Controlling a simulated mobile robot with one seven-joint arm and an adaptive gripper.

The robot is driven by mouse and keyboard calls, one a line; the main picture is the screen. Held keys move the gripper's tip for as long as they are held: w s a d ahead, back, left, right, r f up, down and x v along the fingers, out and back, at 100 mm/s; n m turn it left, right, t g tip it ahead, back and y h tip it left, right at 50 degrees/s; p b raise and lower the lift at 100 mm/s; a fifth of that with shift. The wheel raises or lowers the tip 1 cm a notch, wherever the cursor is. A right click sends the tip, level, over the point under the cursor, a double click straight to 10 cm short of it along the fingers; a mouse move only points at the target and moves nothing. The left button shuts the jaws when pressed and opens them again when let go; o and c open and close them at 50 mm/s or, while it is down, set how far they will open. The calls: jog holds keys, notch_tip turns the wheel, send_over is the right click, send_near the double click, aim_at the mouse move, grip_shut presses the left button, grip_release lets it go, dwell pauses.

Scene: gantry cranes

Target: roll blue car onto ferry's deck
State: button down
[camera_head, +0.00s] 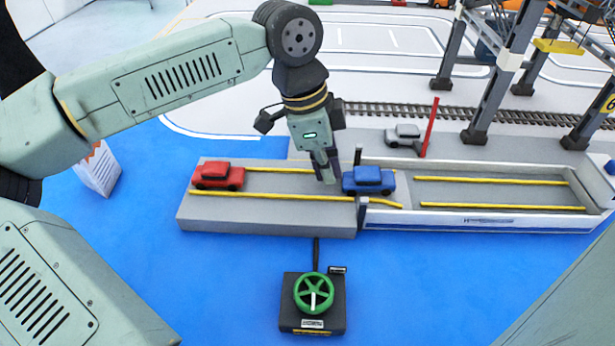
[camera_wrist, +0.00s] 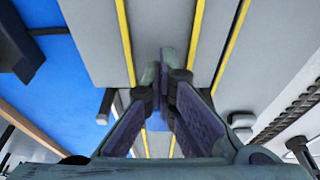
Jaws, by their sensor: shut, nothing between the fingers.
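The blue car (camera_head: 368,180) stands upright at the quay's right end, where the ferry's ramp begins, between two yellow lane strips. The ferry's grey deck (camera_head: 490,192), with white side walls, extends to the right of it. My gripper (camera_head: 327,180) points down, shut and empty, low over the lane just left of the blue car. I cannot tell whether its fingertips touch the car. In the wrist view the shut fingers (camera_wrist: 166,75) are over the grey lane. A small blue patch (camera_wrist: 157,122) shows between the finger bases, probably the car, mostly hidden.
A red car (camera_head: 218,175) stands on the quay's left end (camera_head: 265,217). A grey car (camera_head: 402,135) and a raised red barrier (camera_head: 431,128) are behind the ferry ramp. A green handwheel (camera_head: 314,292) stands in front. Crane legs (camera_head: 495,85) rise at back right.

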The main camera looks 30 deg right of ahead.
jog(key=shift+s+d+b, duration=0.7)
jog(key=shift+s+d, duration=0.75)
jog(key=shift+d, duration=0.7)
jog(key=shift+s+d+b, duration=0.65)
jog(key=shift+s+d, duration=0.8)
jog(key=shift+d, duration=0.65)
jog(key=shift+s+d+b, duration=0.7)
jog(key=shift+s+d, duration=0.75)
jog(key=shift+d, duration=0.7)
jog(key=shift+s+d, duration=0.8)
jog(key=shift+d, duration=0.4)
jog(key=shift+s+d, duration=0.85)
jog(key=shift+d, duration=0.4)
jog(key=shift+s+d, duration=0.8)
jog(key=shift+d, duration=0.4)
jog(key=shift+w+a, duration=0.1)
jog(key=shift+w+a+r, duration=0.2)
jog(key=shift+w+a, duration=0.05)
jog(key=shift+a, duration=0.15)
notch_tip(320, 180, up, 10)
jog(key=p, duration=0.8)
jog(key=shift+s, duration=0.1)
